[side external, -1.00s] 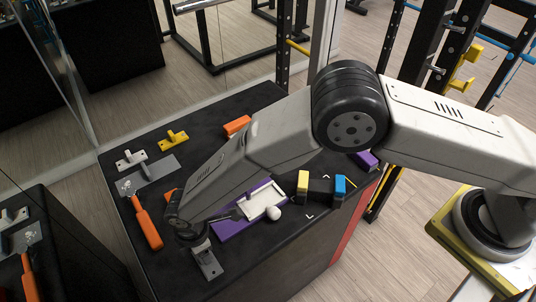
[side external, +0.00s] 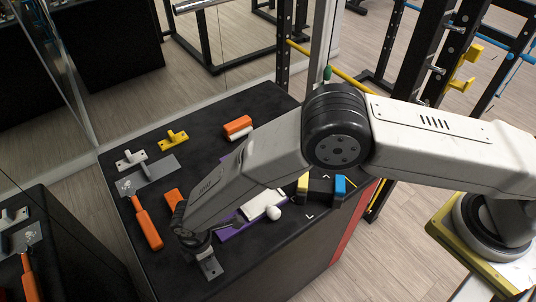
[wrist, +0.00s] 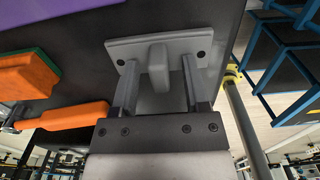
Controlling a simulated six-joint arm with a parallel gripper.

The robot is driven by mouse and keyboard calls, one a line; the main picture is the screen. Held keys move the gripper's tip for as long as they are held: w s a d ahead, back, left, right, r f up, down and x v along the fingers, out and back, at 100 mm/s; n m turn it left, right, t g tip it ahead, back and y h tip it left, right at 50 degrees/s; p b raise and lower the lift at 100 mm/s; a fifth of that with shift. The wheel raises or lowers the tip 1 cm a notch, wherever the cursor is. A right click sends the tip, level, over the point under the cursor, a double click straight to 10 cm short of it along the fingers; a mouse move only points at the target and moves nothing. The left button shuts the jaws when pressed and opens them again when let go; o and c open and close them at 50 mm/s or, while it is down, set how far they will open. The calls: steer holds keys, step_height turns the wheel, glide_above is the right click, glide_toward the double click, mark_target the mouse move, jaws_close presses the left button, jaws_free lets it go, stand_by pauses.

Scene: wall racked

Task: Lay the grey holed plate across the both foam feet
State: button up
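The grey holed plate (side external: 210,266) lies near the table's front edge in the side view, partly hidden by my wrist. In the wrist view the plate (wrist: 119,48) shows dark holes near its far corners and an upright grey grip (wrist: 158,66) in its middle. My gripper (wrist: 158,82) is open, one finger on each side of this grip, with a visible gap on both sides. In the side view a yellow-faced block (side external: 303,184) and a blue-faced block (side external: 340,185) stand apart to the right, seemingly the foam feet. Nothing lies across their tops.
A purple board (side external: 228,232) with a white tray (side external: 262,204) lies between my gripper and the blocks. Orange pieces (side external: 147,228), a white handled piece (side external: 131,160) and a yellow one (side external: 173,140) lie to the left and back. White corner marks surround the blocks.

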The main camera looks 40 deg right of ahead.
jaws_close()
steer(key=shift+r, duration=0.1)
steer(key=shift+r, duration=0.75)
steer(key=s+d+r, duration=0.9)
steer(key=s+r, duration=0.1)
steer(key=r, duration=0.1)
steer(key=shift+s+r, duration=0.15)
steer(key=shift+s, duration=0.2)
steer(key=shift+w+d, duration=0.1)
stand_by(0.4)
